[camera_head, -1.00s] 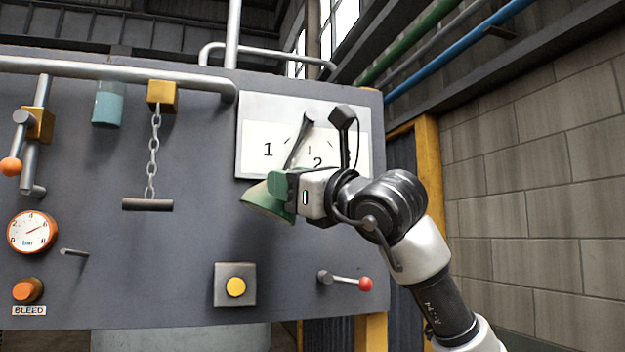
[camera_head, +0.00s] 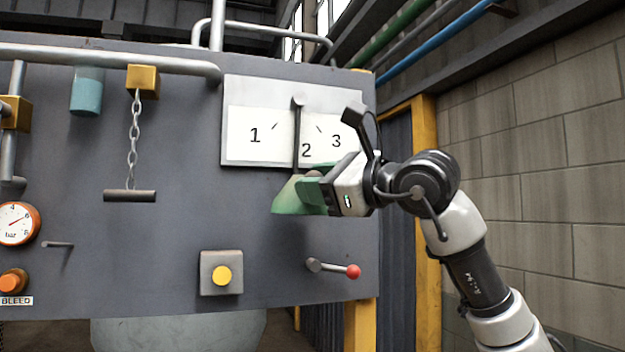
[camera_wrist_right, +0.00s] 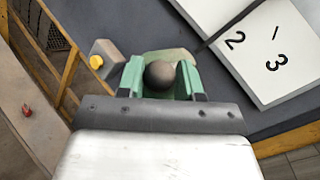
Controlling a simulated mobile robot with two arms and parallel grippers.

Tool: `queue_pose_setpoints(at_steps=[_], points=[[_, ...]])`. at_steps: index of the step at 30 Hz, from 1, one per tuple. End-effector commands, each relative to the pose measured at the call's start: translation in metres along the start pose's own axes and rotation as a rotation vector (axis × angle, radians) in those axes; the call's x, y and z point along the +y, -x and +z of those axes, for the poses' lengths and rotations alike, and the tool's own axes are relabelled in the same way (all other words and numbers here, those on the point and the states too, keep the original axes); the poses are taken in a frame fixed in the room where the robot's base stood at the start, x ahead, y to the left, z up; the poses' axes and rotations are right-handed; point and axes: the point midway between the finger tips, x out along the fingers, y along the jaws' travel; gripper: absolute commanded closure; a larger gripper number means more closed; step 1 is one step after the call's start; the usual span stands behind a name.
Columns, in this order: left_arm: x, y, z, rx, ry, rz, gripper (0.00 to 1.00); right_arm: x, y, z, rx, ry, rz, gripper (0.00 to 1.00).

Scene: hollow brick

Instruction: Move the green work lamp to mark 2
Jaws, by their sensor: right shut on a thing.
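The green work lamp (camera_head: 289,197) hangs at the lower end of a dark swing arm (camera_head: 297,130), which pivots near the top of a white plate (camera_head: 232,140) with marks 1, 2 and 3. The arm hangs nearly straight down, just left of the numeral 2 (camera_head: 306,150). My right gripper (camera_head: 318,184) is at the lamp from the right, shut on it. In the right wrist view, a dark round knob (camera_wrist_right: 159,75) sits between the green fingers, with the pale green shade behind it. My left gripper is not in view.
The grey panel (camera_head: 180,240) carries a yellow button box (camera_head: 221,274) below the lamp and a red-tipped lever (camera_head: 352,271) at lower right. A chain with a bar handle (camera_head: 130,196) hangs to the left. A block wall (camera_head: 540,170) stands at right.

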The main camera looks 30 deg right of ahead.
Motion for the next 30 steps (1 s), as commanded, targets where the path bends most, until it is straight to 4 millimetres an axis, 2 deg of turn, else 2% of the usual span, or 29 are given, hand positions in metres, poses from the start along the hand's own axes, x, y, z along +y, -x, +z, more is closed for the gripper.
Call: queue_pose_setpoints(at_steps=[5, 6, 10, 20, 23, 30], points=[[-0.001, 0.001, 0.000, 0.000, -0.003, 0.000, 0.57, -0.005, 0.002, 0.002, -0.007, -0.008, -0.011, 1.00], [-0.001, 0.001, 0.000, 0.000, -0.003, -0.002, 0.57, -0.005, 0.002, 0.002, -0.008, -0.009, -0.012, 0.61], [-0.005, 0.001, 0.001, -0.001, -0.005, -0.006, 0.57, -0.004, 0.002, 0.002, -0.007, -0.007, -0.010, 0.42], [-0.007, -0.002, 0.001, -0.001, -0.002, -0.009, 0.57, -0.002, 0.004, 0.000, -0.004, -0.005, -0.007, 0.42], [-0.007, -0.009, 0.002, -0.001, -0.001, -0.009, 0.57, -0.002, 0.015, -0.001, -0.004, -0.005, -0.009, 0.42], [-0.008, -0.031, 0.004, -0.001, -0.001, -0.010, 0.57, -0.001, 0.063, -0.003, -0.006, -0.005, -0.011, 0.42]])
